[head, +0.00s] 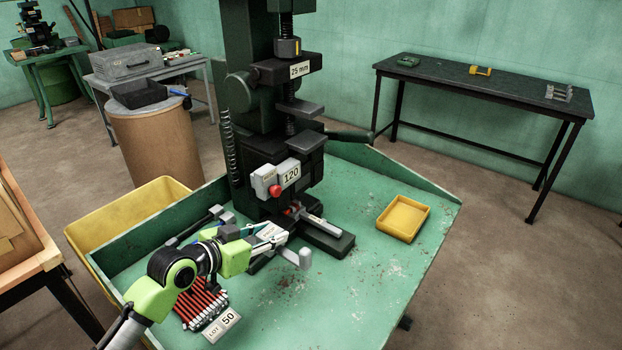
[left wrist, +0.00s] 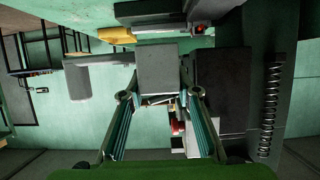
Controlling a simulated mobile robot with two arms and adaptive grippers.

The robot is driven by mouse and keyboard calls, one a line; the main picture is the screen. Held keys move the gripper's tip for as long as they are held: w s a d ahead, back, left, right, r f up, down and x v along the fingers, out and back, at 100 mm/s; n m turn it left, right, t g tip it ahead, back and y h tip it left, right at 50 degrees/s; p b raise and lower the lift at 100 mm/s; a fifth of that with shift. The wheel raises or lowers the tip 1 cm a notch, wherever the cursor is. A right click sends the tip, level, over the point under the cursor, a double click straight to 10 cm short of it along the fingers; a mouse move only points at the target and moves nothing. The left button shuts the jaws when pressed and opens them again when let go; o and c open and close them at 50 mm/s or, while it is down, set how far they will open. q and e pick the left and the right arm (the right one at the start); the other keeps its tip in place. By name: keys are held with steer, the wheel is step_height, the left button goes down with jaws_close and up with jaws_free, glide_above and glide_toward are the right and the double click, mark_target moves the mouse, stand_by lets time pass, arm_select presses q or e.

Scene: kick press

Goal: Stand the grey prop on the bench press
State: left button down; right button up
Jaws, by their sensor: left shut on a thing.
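The dark green bench press (head: 297,165) stands on the green bench, with a "120" plate and a red knob on its front. My left gripper (head: 277,236) is low in front of the press base. It is shut on the grey prop (head: 303,259), a light grey piece with a rounded end. In the left wrist view the prop (left wrist: 163,68) shows as a grey block between my fingertips (left wrist: 155,97), with a cylinder reaching left. The press parts lie close beyond and to the right there. My fingers partly hide the prop in the head view. My right gripper is not in view.
A yellow tray (head: 404,217) sits on the bench at the right. Several red-handled pieces (head: 203,304) and a "LOT 50" tag (head: 222,324) lie at the front left. A yellow bin (head: 128,212) is beside the bench. The bench's front right is clear.

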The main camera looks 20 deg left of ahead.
arm_select(q)
steer(key=s+d+f, duration=0.1)
steer(key=d+f, duration=0.1)
steer(key=d, duration=0.2)
steer(key=s+d+f+p, duration=0.1)
steer(key=d+f, duration=0.2)
steer(key=d, duration=0.1)
steer(key=d+f+p, duration=0.1)
steer(key=d+f, duration=0.2)
steer(key=d, duration=0.1)
steer(key=shift+s+d, duration=0.2)
steer(key=shift+s, duration=0.2)
steer(key=shift+d+f, duration=0.3)
steer(key=shift+f, duration=0.2)
steer(key=shift+s+d+f+p, duration=0.1)
steer(key=shift+d+f+p, duration=0.1)
steer(key=shift+f, duration=0.35)
steer(key=shift+s+d+f+p, duration=0.1)
steer(key=shift+d+f, duration=0.05)
steer(key=shift+f, duration=0.4)
steer(key=shift+f+p, duration=0.25)
steer(key=shift+p, duration=0.05)
steer(key=shift+f, duration=0.35)
steer(key=shift+f, duration=0.1)
